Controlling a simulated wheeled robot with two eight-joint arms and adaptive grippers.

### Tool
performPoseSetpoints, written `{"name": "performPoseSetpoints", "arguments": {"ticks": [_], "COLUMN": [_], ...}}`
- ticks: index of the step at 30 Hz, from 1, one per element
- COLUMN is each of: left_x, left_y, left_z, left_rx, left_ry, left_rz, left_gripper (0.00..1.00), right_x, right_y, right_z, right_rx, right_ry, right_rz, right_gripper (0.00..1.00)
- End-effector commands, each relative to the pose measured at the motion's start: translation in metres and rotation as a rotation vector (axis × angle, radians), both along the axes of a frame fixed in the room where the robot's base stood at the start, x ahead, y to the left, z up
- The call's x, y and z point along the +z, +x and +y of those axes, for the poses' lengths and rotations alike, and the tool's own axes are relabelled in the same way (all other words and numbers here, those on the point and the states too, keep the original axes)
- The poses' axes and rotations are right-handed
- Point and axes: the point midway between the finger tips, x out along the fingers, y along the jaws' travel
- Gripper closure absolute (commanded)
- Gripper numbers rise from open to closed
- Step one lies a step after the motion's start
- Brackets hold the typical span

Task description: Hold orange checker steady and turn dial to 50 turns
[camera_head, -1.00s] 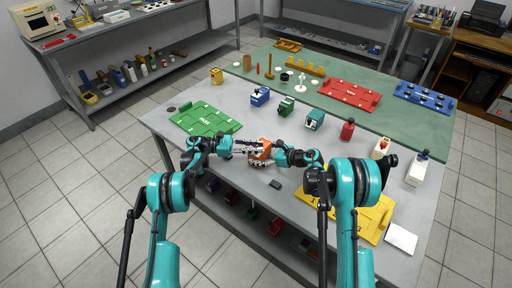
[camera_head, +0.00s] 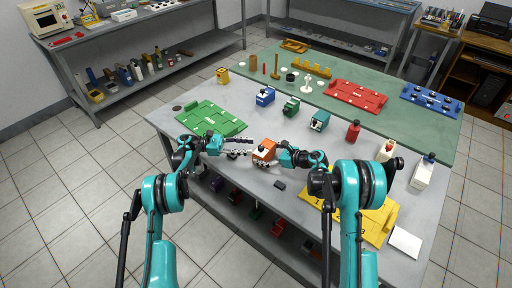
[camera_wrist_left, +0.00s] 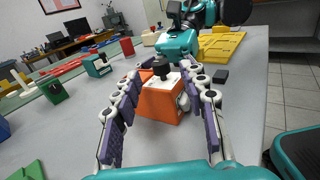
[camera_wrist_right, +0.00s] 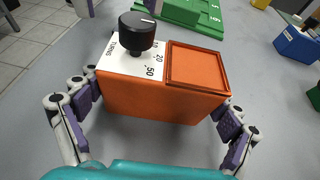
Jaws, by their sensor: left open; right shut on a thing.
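The orange checker (camera_head: 263,151) is a box near the front edge of the grey table. In the right wrist view (camera_wrist_right: 160,98) it has a white scale plate marked TURNS with 10, 20 and 50, and a black dial (camera_wrist_right: 137,32) with a white pointer line. The number it points at is hard to tell. My right gripper (camera_wrist_right: 160,110) is shut on the checker, one finger on each side. My left gripper (camera_head: 250,148) is open and empty, just left of the checker. In the left wrist view its fingers spread either side of the checker (camera_wrist_left: 160,104), dial upright beyond them.
A green tray (camera_head: 212,118) lies left of the checker, and a yellow tray (camera_head: 370,222) lies at right. A small dark block (camera_head: 280,185) lies near the front edge. Blue (camera_head: 265,96), green (camera_head: 291,106) and teal (camera_head: 320,120) boxes stand behind.

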Motion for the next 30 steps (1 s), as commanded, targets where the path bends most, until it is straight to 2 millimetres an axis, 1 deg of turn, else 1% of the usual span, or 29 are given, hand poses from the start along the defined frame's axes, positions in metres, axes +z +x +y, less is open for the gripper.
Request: {"name": "performPoseSetpoints", "arguments": {"ticks": [1,3,6,17,20,23,26,30], "left_x": [0.000,0.000,0.000,-0.001,-0.005,-0.008,-0.009,-0.007], "left_y": [0.000,0.000,0.000,0.000,-0.002,-0.009,-0.020,-0.041], "left_z": [0.006,0.012,0.015,0.016,0.019,0.022,0.027,0.034], "left_rx": [0.000,0.000,0.000,0.021,0.085,0.185,0.298,0.436], "left_ry": [0.000,0.000,0.000,0.000,0.000,0.000,0.000,0.000], "left_rz": [0.000,0.000,0.000,0.000,0.000,0.000,0.000,0.000], "left_gripper": [0.58,0.58,0.58,0.57,0.57,0.57,0.57,0.57], "right_x": [0.000,0.000,0.000,0.000,0.000,0.000,0.000,0.000], "right_y": [0.000,0.000,0.000,0.000,0.000,0.000,0.000,0.000], "right_z": [0.000,0.000,0.000,0.000,0.000,0.000,0.000,0.000], "right_rx": [0.000,0.000,0.000,0.000,0.000,0.000,0.000,0.000], "right_ry": [0.000,0.000,0.000,-0.001,-0.001,-0.001,-0.001,-0.001], "right_rz": [0.000,0.000,0.000,0.001,0.001,0.001,0.001,0.001], "right_gripper": [0.45,0.45,0.45,0.45,0.45,0.45,0.45,0.45]}}
